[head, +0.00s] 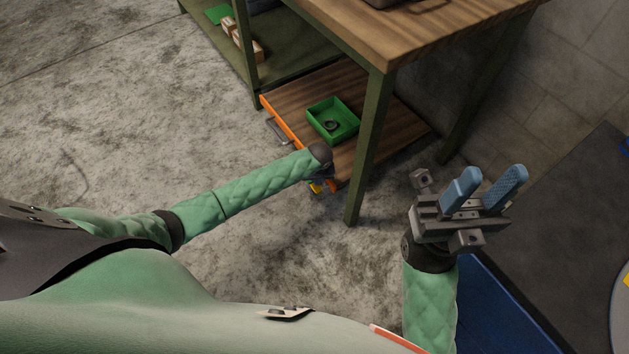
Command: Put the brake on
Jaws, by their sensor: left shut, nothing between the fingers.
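A low wooden platform (375,135) with an orange edge sits under the workbench and looks like a cart. A small yellow part (315,188) shows at its near corner, and I cannot tell if it is the brake. My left gripper (320,179) points down right at that corner, shut and empty. Its fingers are mostly hidden behind the wrist, and I cannot tell if they touch the yellow part. My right gripper (484,188) is open and empty, with its blue fingers raised to the right of the bench leg.
A green tray (343,134) with a dark ring (331,125) stands on the platform. A metal handle (277,131) is on its orange edge. The workbench (440,35) has a green leg (369,150) close to my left gripper. The floor (120,110) at left is clear.

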